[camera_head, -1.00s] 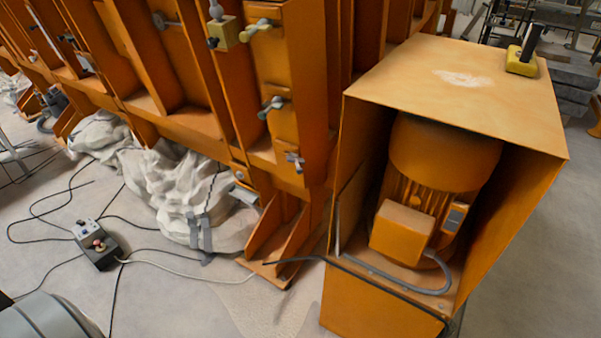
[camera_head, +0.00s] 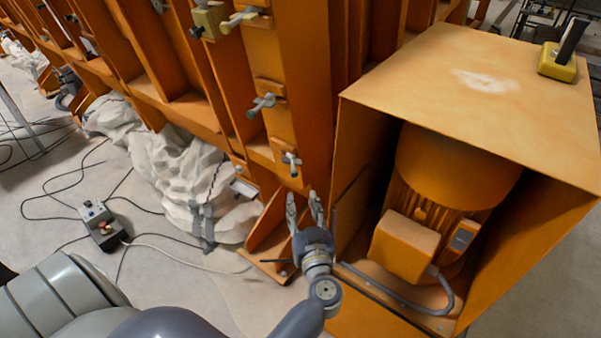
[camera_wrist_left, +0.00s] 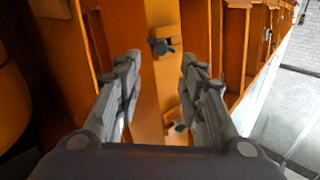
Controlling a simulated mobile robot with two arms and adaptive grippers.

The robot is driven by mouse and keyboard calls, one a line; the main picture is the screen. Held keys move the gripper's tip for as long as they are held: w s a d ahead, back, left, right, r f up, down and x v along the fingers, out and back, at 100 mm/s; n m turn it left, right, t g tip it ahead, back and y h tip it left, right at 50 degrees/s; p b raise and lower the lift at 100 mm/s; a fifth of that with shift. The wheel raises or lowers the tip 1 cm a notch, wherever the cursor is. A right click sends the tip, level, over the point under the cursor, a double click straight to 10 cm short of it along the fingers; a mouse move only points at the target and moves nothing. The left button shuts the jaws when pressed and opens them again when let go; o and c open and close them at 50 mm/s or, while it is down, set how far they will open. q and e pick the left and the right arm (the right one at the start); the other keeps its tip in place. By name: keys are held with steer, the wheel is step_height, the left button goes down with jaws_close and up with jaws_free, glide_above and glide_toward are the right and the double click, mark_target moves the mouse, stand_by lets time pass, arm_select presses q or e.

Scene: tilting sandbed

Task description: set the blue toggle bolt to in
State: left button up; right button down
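Two toggle bolts with blue-grey handles sit on the orange post. The upper one (camera_head: 263,103) is on a small orange block, and the lower one (camera_head: 291,160) is below it. I cannot tell which one the task means. Both also show in the left wrist view, one higher (camera_wrist_left: 161,46) and one lower (camera_wrist_left: 178,126) between the fingers. My left gripper (camera_head: 304,196) is open and empty, a little below the lower bolt in the head view. Its fingers (camera_wrist_left: 160,64) point toward the post. My right gripper is not in view.
A yellow-green handled bolt (camera_head: 238,20) is higher on the post. An orange housing (camera_head: 470,85) with a motor (camera_head: 430,215) stands close on the right. A control box (camera_head: 102,225) with cables lies on the floor at left. Crumpled pale cloth (camera_head: 185,180) lies beneath the frame.

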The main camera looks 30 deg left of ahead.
mark_target(295, 175)
arm_select(q)
steer(key=p+x, duration=0.1)
steer(key=x, duration=0.9)
steer(key=shift+w+a, duration=0.1)
steer(key=shift+a, duration=0.2)
jaws_close()
